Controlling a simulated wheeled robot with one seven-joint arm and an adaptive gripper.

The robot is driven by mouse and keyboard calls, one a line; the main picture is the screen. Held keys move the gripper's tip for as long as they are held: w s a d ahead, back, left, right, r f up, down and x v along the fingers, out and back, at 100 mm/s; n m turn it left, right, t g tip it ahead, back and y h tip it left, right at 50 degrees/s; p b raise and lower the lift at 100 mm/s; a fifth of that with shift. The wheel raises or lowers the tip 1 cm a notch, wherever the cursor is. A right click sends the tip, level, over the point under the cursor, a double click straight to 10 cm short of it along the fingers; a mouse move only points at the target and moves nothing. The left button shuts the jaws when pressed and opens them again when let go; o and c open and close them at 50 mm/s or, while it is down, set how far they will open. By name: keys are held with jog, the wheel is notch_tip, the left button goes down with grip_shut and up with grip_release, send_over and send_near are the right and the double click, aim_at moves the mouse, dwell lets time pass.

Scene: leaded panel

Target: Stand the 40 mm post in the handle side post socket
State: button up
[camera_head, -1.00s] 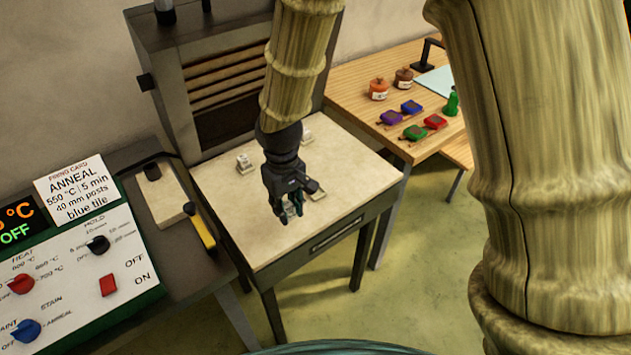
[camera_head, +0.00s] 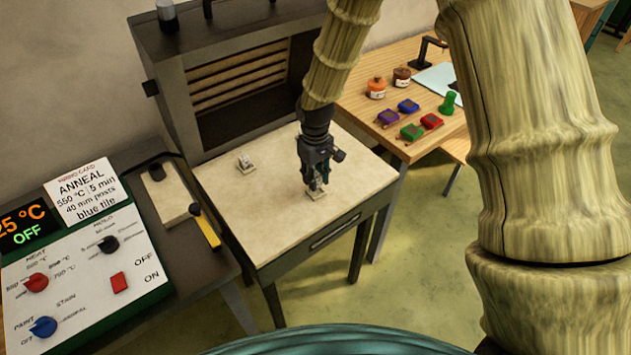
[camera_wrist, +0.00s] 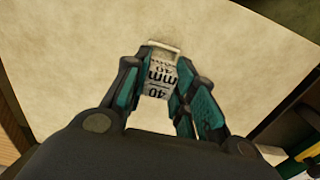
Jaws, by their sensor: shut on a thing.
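My gripper (camera_head: 318,188) is low over the pale tabletop in front of the kiln. It is shut on a small whitish post; in the wrist view, the post (camera_wrist: 157,80) between the fingers (camera_wrist: 160,105) reads "40 mm". A wider pale edge shows at the post's far end, at or close to the tabletop; I cannot tell if it touches. A second small whitish piece (camera_head: 245,163) stands on the tabletop to the left; its label is too small to read. I cannot make out which part is the handle side post socket.
The kiln (camera_head: 240,85) with a slatted front stands behind the pale tabletop (camera_head: 265,215). A control panel (camera_head: 80,270) reading 25 °C and OFF, and a yellow-edged tool (camera_head: 207,232), are at left. A wooden table (camera_head: 385,105) with jars and coloured blocks is at right.

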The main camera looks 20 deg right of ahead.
aim_at(316, 176)
jog(key=shift+f+p, duration=0.55)
jog(key=shift+f, duration=0.95)
jog(key=shift+f, duration=0.1)
jog(key=o, duration=1)
jog(key=shift+o, duration=0.2)
jog(key=shift+r+b, duration=1.85)
jog(key=shift+r, duration=4.25)
